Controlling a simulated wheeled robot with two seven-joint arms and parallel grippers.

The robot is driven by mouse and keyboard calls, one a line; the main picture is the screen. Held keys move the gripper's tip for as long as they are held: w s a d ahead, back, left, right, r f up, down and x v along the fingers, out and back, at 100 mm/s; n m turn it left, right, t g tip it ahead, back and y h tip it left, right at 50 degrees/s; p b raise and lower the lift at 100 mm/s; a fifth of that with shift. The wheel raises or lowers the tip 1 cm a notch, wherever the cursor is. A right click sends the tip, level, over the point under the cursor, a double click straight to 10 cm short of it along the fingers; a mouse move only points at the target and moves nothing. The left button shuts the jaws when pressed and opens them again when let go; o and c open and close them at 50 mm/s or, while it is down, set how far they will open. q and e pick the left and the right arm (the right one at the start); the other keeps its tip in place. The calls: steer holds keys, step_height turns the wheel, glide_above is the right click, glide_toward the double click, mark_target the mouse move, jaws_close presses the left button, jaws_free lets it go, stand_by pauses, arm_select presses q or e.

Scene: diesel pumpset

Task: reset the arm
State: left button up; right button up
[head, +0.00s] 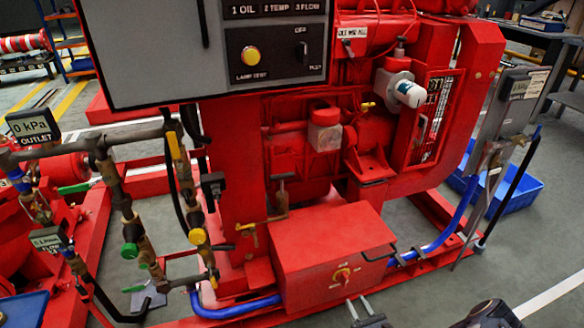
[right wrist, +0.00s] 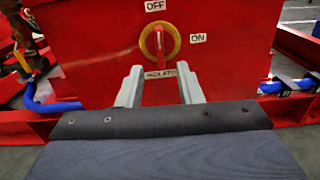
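My right gripper (head: 359,306) is at the bottom of the head view, in front of the red box at the pumpset's base. In the right wrist view its two pale fingers (right wrist: 160,84) are spread apart with nothing between them. Ahead of and above them is a rotary switch (right wrist: 160,42), yellow with a red handle standing upright. It also shows in the head view (head: 343,275) on the box front. Labels OFF, ON and ISOLATE surround it, the last partly blurred. Whether the fingertips touch the box cannot be told. My left gripper is not in view.
The red box (head: 320,240) has a dark handle at its right. A grey control panel (head: 200,50) overhangs above left. Pipes and valves (head: 125,205) stand at left. A blue hose (head: 440,235) and blue bin (head: 510,190) lie right. Bare floor (head: 540,245) shows at lower right.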

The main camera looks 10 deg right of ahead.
steer(key=w+a+r+n+g+y, duration=0.25)
steer(key=r+n+y, duration=0.35)
steer(key=r, duration=0.3)
steer(key=w+a+r+n+g+y, duration=0.1)
steer(key=a+r+n+g+y, duration=0.15)
steer(key=r+n+y, duration=0.5)
steer(key=s+a+r+n+g, duration=0.3)
steer(key=a+r+n+g, duration=0.1)
steer(key=r, duration=0.2)
steer(key=s+a+r+n+g, duration=0.2)
steer(key=a+r+n+g, duration=0.15)
steer(key=r, duration=0.35)
steer(key=s+r+n+h, duration=0.5)
steer(key=s+n, duration=0.1)
steer(key=s, duration=0.4)
steer(key=s+r+n+h, duration=0.5)
steer(key=s+n+h, duration=0.15)
steer(key=s, duration=0.35)
step_height(320, 180, up, 23)
steer(key=p, duration=2.3)
steer(key=shift+w+d+y, duration=0.15)
steer(key=shift+y, duration=0.15)
